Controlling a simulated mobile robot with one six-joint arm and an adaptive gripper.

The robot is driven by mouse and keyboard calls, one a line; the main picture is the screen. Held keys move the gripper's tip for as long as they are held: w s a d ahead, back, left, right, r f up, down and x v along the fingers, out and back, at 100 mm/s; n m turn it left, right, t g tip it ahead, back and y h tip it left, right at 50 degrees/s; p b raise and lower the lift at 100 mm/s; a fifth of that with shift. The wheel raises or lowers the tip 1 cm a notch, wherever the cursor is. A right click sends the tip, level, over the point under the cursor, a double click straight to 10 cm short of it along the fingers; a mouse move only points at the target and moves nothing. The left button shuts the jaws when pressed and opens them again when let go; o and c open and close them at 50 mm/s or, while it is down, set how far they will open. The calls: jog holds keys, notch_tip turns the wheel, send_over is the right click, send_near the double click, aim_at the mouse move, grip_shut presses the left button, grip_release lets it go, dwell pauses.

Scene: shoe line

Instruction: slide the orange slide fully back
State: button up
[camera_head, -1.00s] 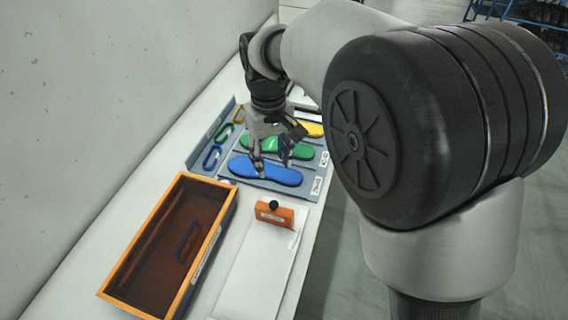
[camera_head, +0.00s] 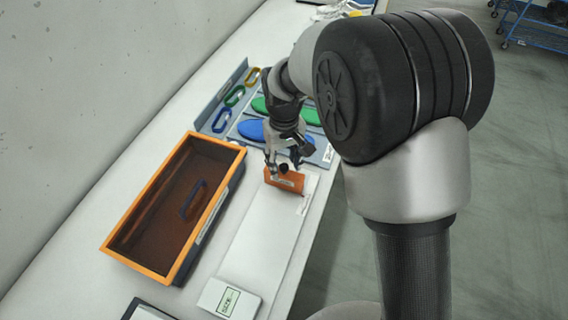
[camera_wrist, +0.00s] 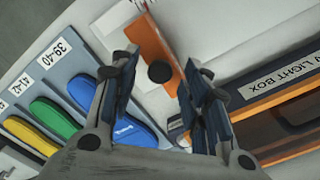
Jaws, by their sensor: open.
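The orange slide (camera_head: 285,180) is an upright block with a white label and a black knob (camera_head: 283,168) on top. It stands at the far end of a white track (camera_head: 257,235). My gripper (camera_head: 284,168) is directly over the slide, with its fingers apart around the knob. In the wrist view the slide (camera_wrist: 150,45) and the round black knob (camera_wrist: 160,72) show between the two open fingertips (camera_wrist: 158,75). I cannot tell whether either finger touches the knob.
A blue insole (camera_head: 250,130), a green insole (camera_head: 262,104) and coloured rings (camera_head: 220,121) lie behind. A small display box (camera_head: 229,299) sits at the track's near end.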

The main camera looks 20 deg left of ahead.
jog(key=shift+f, duration=0.2)
jog(key=shift+c, duration=0.2)
grip_shut()
dwell(0.5)
